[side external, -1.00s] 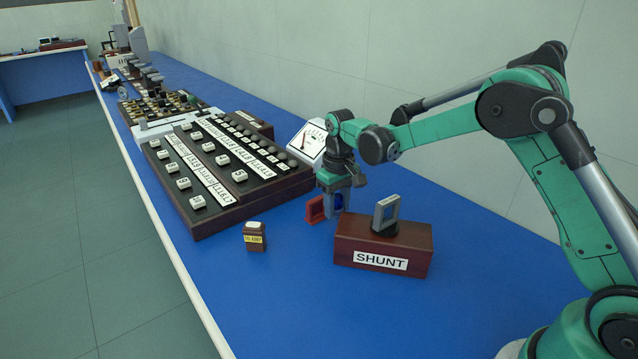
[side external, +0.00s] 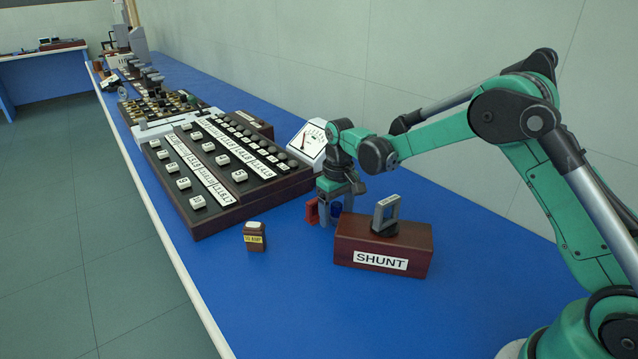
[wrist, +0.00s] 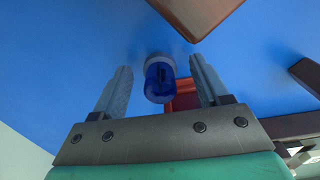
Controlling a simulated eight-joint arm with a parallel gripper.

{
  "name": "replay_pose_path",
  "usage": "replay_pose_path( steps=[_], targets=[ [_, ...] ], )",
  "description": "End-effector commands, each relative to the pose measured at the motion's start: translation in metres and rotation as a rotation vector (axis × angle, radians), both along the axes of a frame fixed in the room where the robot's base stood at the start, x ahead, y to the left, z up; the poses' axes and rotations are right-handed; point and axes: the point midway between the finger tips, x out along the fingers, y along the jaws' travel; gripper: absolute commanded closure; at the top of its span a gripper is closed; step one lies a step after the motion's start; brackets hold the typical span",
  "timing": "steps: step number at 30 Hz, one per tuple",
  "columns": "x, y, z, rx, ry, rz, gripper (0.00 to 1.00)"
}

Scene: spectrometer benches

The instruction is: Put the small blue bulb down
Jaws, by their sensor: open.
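The small blue bulb (wrist: 160,80) is between my two open fingers in the wrist view, with a gap on each side of it. It has a pale cap at its far end. In the side view the bulb (side external: 336,208) shows as a dark blue patch beside my fingers, partly hidden by them. My gripper (side external: 333,217) is low over the blue bench, behind the left end of the SHUNT box; it also shows in the wrist view (wrist: 165,85). I cannot tell exactly how the bulb meets the bench.
A red part (side external: 312,211) stands just left of my gripper. The SHUNT box (side external: 365,248) with a grey frame (side external: 386,212) on top is close in front. A small brown block (side external: 254,237), a large key board (side external: 215,192) and a white meter (side external: 309,142) stand nearby. The front bench area is clear.

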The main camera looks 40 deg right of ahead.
Motion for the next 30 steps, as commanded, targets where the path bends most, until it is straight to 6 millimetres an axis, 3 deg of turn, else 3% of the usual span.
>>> replay_pose_path(
  steps=[13,22,26,30],
  targets=[
    [0.000,0.000,0.089,0.000,0.000,0.000,0.31],
    [-0.002,0.001,0.121,-0.001,-0.009,0.000,0.31],
    [-0.015,0.006,0.135,-0.005,-0.063,0.001,0.31],
    [-0.045,0.015,0.154,-0.012,-0.179,0.002,0.31]
  ],
)
